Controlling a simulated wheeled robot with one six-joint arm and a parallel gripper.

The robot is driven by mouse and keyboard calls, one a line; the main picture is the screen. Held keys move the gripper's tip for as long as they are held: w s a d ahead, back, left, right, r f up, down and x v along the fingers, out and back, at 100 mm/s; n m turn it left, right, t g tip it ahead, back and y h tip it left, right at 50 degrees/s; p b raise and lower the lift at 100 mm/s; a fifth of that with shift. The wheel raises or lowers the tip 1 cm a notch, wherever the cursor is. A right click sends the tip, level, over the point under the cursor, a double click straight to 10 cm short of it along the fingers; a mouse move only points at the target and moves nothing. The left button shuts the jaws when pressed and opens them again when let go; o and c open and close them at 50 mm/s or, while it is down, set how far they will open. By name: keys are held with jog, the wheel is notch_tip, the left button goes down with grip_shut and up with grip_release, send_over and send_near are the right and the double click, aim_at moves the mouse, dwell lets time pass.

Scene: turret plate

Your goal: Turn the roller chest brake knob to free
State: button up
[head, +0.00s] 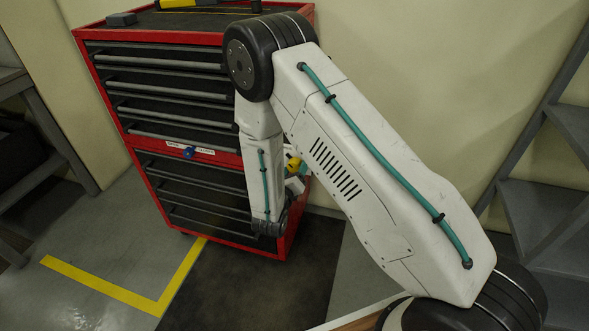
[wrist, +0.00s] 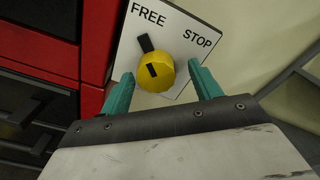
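The yellow brake knob (wrist: 158,75) sits on a white plate marked FREE and STOP (wrist: 182,28) in the wrist view. A black pointer on the knob points up and slightly left, toward the word FREE. My gripper (wrist: 160,69) is open, with one teal finger on each side of the knob and a visible gap to each. In the head view the knob (head: 292,163) shows beside the red roller chest (head: 297,228), partly hidden by my arm. My gripper (head: 303,169) shows only in part there.
Grey shelving (head: 545,190) stands at the right, and a yellow line (head: 110,288) marks the floor.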

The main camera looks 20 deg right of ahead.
jog(key=shift+a, duration=0.2)
jog(key=shift+a, duration=0.1)
jog(key=v, duration=0.7)
jog(key=shift+s, duration=0.25)
jog(key=shift+r, duration=0.1)
